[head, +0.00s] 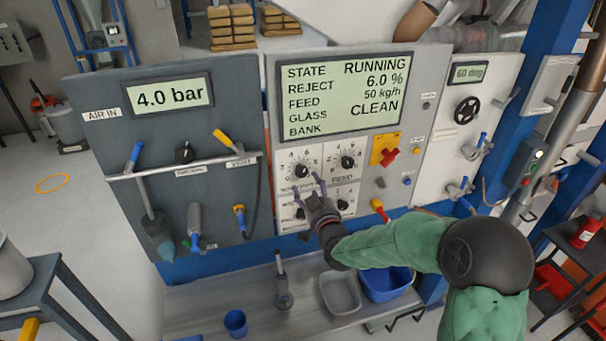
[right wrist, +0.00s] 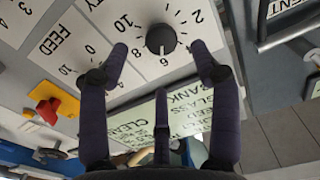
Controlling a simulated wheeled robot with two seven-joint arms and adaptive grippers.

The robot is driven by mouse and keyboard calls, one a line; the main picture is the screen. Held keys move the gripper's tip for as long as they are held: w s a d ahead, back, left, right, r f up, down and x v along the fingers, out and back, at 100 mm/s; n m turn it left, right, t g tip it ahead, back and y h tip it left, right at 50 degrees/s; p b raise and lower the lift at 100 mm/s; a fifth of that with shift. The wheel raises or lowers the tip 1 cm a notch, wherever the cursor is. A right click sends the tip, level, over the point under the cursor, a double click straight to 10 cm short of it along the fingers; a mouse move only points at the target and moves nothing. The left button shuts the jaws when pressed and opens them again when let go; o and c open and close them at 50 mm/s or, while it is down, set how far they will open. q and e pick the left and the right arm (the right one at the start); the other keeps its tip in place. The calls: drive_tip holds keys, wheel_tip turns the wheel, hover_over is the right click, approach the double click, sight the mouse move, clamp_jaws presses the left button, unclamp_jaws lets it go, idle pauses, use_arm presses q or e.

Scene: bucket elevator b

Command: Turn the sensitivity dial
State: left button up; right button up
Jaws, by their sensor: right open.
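The sensitivity dial (head: 302,171) is a round black knob on a white plate, the upper left one of a group of dials below the screen. Its label is partly covered by my fingers. In the right wrist view the knob (right wrist: 160,39) appears upside down, its white mark pointing roughly at the 6. My right gripper (head: 309,189) is open just below the dial, its fingers toward the panel. In the right wrist view its fingers (right wrist: 153,66) appear on either side of the knob, with no contact visible. My left gripper is not in view.
The feed dial (head: 347,162) sits close on the right, with more dials below. A red knob on a yellow plate (head: 386,150) is further right. The screen (head: 345,95) is above. A steel rail (head: 190,165) sticks out on the left panel. Bins (head: 340,292) stand on the ledge below.

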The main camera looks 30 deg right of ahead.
sight(302, 174)
drive_tip(key=x, duration=0.6)
drive_tip(key=shift+w+d, duration=0.1)
drive_tip(key=shift+w, duration=0.2)
drive_tip(key=c, duration=1.1)
